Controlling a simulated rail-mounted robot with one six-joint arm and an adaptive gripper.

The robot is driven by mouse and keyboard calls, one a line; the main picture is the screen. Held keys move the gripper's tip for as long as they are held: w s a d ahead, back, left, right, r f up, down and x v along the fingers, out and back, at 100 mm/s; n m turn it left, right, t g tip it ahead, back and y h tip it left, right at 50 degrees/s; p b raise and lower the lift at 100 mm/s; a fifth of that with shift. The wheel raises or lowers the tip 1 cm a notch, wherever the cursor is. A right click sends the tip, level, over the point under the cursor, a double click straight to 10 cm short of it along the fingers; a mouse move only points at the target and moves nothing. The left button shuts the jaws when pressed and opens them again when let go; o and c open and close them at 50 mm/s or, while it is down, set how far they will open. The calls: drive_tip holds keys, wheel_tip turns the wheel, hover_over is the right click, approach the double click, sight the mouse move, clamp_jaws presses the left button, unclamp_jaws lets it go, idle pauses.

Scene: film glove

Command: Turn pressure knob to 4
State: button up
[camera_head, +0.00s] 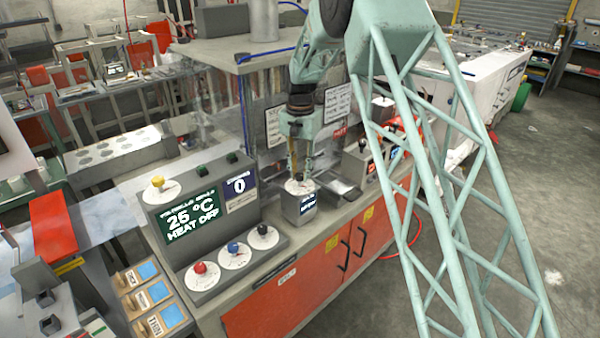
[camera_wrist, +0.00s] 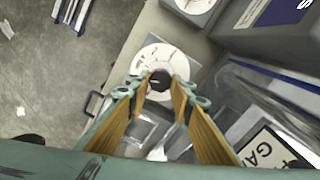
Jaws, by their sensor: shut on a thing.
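My gripper (camera_head: 300,174) points straight down at a small grey box (camera_head: 303,210) with a dark label on its front, too small to read. On top of the box is a white round dial (camera_head: 292,188). In the wrist view, the fingers of my gripper (camera_wrist: 160,88) are shut on a black knob (camera_wrist: 159,77) in the middle of the white dial (camera_wrist: 150,57), which has dark marks around it. The fingers hide part of the dial. I cannot tell which mark the knob points to.
Left of the box stands a console with a green display (camera_head: 192,215) reading 25 °C HEAT OFF and a display (camera_head: 240,187) reading 0. It carries a red knob (camera_head: 200,267), a blue knob (camera_head: 233,248), a black knob (camera_head: 262,230) and a yellow knob (camera_head: 158,182). A clear panel stands behind.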

sight(301, 174)
drive_tip(key=shift+m, duration=2.2)
drive_tip(key=o, duration=0.9)
wheel_tip(301, 174, up, 12)
